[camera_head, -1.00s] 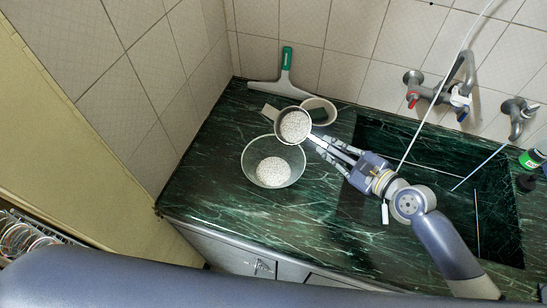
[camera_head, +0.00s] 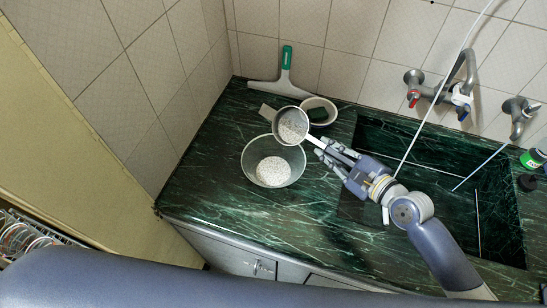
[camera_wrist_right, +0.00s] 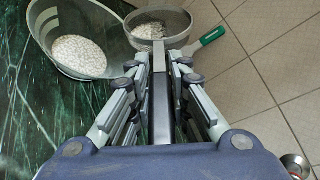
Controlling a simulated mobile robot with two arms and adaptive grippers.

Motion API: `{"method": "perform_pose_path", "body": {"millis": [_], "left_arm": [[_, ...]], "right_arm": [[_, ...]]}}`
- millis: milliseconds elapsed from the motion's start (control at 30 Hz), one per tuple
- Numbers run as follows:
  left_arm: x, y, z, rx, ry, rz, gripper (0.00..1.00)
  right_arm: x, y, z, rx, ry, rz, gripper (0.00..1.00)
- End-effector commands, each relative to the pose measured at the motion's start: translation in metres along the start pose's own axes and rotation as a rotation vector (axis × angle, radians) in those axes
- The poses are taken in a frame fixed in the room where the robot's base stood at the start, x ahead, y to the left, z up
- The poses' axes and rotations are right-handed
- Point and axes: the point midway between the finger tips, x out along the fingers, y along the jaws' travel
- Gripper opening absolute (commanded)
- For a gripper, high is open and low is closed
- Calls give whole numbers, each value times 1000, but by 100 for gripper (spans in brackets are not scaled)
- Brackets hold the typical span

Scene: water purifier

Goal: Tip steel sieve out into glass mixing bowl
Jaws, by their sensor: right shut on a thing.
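The steel sieve (camera_head: 291,124) holds white grains and hangs over the back rim of the glass mixing bowl (camera_head: 251,171). My right gripper (camera_head: 322,146) is shut on the sieve's handle, to the right of the bowl. The sieve is slightly tilted. In the right wrist view the sieve (camera_wrist_right: 172,18) shows beyond the fingers, with grains inside, and the bowl (camera_wrist_right: 106,30) is at upper left. A pile of white grains (camera_head: 273,171) lies in the bowl. My left gripper is out of view.
A cup-like container (camera_head: 327,104) stands just behind the sieve. A green-handled squeegee (camera_head: 286,72) leans by the back wall. The sink (camera_head: 430,180) lies to the right, under the taps (camera_head: 440,90). The front left counter is clear.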

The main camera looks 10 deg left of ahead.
Motion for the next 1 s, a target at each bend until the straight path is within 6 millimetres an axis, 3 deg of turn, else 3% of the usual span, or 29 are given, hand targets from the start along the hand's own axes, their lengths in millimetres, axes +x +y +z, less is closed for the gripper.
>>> {"method": "perform_pose_path", "body": {"millis": [1000], "left_arm": [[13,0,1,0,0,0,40]], "right_arm": [[-3,2,8,-126,-2,-55,0]]}}
